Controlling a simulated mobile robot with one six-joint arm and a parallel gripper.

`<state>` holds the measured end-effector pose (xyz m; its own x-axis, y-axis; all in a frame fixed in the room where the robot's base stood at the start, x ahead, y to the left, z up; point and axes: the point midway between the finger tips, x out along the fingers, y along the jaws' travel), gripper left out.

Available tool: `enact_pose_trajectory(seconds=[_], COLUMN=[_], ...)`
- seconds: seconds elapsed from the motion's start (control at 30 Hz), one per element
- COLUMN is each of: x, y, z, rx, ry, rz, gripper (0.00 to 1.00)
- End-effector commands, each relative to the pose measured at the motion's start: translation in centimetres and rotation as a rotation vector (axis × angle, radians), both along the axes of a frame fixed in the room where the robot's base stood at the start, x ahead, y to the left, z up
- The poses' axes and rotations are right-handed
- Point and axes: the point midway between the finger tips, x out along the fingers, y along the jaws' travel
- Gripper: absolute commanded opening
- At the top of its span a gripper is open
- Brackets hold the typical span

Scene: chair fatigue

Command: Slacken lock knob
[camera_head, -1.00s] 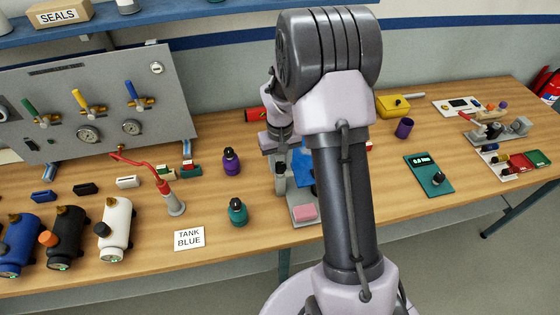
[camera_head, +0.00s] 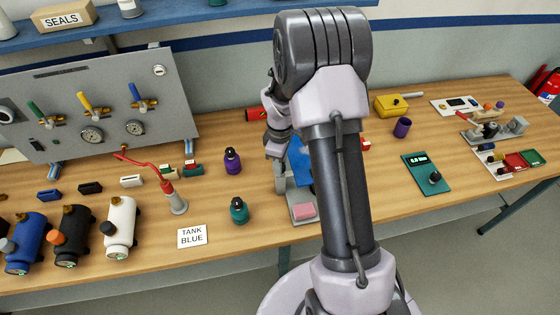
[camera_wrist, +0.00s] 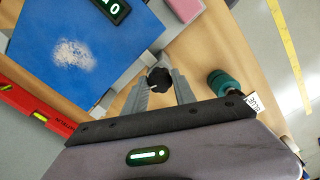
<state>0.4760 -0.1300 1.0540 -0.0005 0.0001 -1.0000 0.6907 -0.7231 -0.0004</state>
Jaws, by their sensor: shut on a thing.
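The lock knob is a small black faceted knob (camera_wrist: 158,80) in the wrist view, beside the lower edge of a blue panel (camera_wrist: 75,45). My gripper (camera_wrist: 160,84) has its two grey fingers closed on either side of the knob. The blue panel has a pale worn patch and a small lit display (camera_wrist: 112,8) at its top edge. In the head view the blue panel (camera_head: 299,165) shows partly behind my arm, on a grey rig. The knob and my fingertips are hidden there.
A teal bottle (camera_head: 239,211) and a purple bottle (camera_head: 232,161) stand left of the rig. A pink block (camera_head: 303,211) sits at its front. A red spirit level (camera_wrist: 38,106) lies on the other side. Bare wood (camera_head: 260,230) runs along the table's front.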

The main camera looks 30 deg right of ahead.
Motion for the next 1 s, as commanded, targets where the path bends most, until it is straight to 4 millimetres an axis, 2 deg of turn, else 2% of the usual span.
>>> enact_pose_trajectory(seconds=[0.43,1.0], x=[0.15,0.14], y=[-0.02,-0.03], z=[0.2,0.13], rx=[-0.001,-0.002], ry=[-0.004,-0.004], rz=[0.275,0.349], gripper=[0.0,0.0])
